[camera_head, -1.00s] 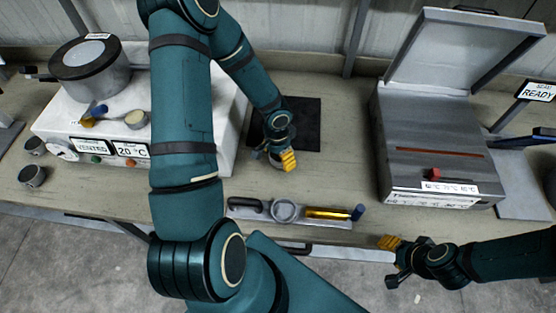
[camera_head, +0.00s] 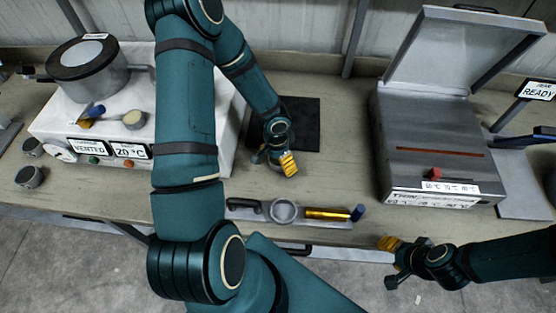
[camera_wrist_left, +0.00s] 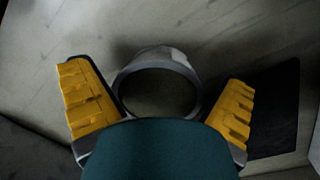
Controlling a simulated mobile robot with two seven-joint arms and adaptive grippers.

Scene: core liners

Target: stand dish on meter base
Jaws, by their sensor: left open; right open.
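A round, hollow grey metal dish (camera_wrist_left: 164,56) shows in the left wrist view, on the bench between the fingers of my left gripper (camera_wrist_left: 160,105). The fingers are apart, with a gap on each side of it. In the head view my left gripper (camera_head: 274,161) is low over the bench in front of a black square pad (camera_head: 300,122), and hides the dish. The pad also shows at the right of the wrist view (camera_wrist_left: 272,108). I cannot tell for sure which thing is the meter base. My right gripper (camera_head: 393,262) is open and empty, in front of the bench edge.
A white instrument box (camera_head: 120,120) with displays stands at left, and a grey open-lidded machine (camera_head: 430,145) at right. A metal holder (camera_head: 245,212) with a ring and gold tube lies along the front edge. Bare bench (camera_head: 335,185) lies between pad and machine.

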